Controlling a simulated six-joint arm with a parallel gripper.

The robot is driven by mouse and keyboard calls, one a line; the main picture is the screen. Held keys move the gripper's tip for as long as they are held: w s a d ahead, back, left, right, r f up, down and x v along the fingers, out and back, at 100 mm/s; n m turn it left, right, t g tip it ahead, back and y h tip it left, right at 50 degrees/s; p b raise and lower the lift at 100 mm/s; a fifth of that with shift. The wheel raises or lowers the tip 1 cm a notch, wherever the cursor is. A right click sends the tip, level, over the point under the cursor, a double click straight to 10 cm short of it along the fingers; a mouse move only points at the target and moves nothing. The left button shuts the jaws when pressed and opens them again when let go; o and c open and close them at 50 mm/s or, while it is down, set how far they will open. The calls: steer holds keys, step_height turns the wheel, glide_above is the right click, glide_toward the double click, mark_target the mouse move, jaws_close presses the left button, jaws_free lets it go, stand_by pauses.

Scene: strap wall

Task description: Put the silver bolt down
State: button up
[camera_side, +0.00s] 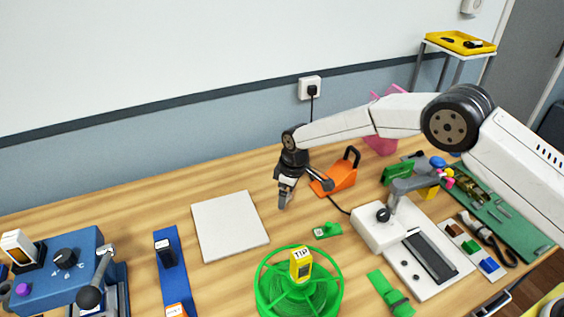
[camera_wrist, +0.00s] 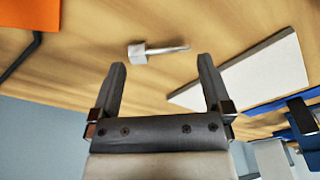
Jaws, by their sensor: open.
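The silver bolt (camera_wrist: 152,51) lies on its side on the wooden table in the wrist view, with its block-like head to the left and its thin shank pointing right. My gripper (camera_wrist: 161,63) is open and empty, with one finger on each side of the picture. The bolt shows just beyond the fingertips, apart from both fingers. In the side view my gripper (camera_side: 284,203) points down, low over the table between the white pad and the orange holder. I cannot make out the bolt in the side view.
A white square pad (camera_side: 230,226) lies left of my gripper; an orange holder (camera_side: 335,180) stands right of it. A green spool (camera_side: 299,290) is in front. A blue box (camera_side: 62,267) is at the left, a white device (camera_side: 379,231) at the right. Bare wood surrounds the bolt.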

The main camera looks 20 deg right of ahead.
step_height(320, 180, up, 10)
steer(key=d, duration=0.1)
steer(key=shift+s, duration=0.45)
steer(key=shift+r, duration=0.15)
stand_by(0.4)
steer(key=s+d+r+m, duration=0.1)
steer(key=s+d+m, duration=0.3)
steer(key=s+d, duration=0.6)
steer(key=s+d+r+m+t+h, duration=0.1)
steer(key=s+d+m, duration=0.4)
steer(key=s+d, duration=0.5)
steer(key=s+r, duration=0.1)
steer(key=s, duration=0.7)
steer(key=shift+s+d+t, duration=0.15)
steer(key=shift+d+t, duration=0.05)
steer(key=shift+t, duration=0.1)
